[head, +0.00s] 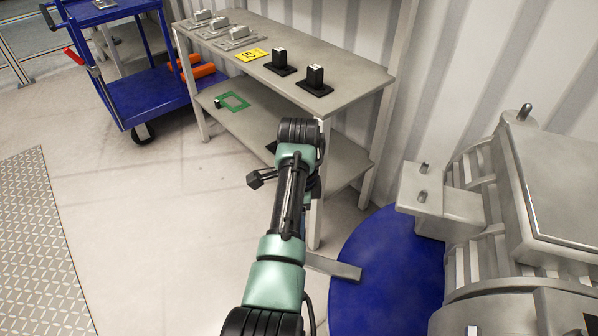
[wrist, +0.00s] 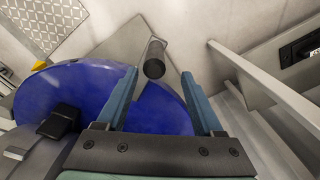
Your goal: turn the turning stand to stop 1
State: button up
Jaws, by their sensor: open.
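The turning stand is a round blue disc (head: 385,270) low at the right in the head view, carrying a large grey drive unit (head: 470,215). A flat grey bar (head: 333,267) sticks out from the disc, partly behind my arm. In the wrist view the blue disc (wrist: 75,95) lies below my gripper (wrist: 160,74). A dark round upright handle (wrist: 154,58) stands on the grey bar (wrist: 125,42). My gripper is open, and the handle shows between its fingertips, nearer the left one. I cannot tell whether they touch. The fingers are hidden by my arm in the head view.
A grey two-level bench (head: 300,75) stands behind my arm, with black blocks, grey parts and a yellow label (head: 252,55). Its legs are close to the bar. A blue cart (head: 150,95) stands at the back left.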

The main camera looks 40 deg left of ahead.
jog(key=shift+r, duration=1.25)
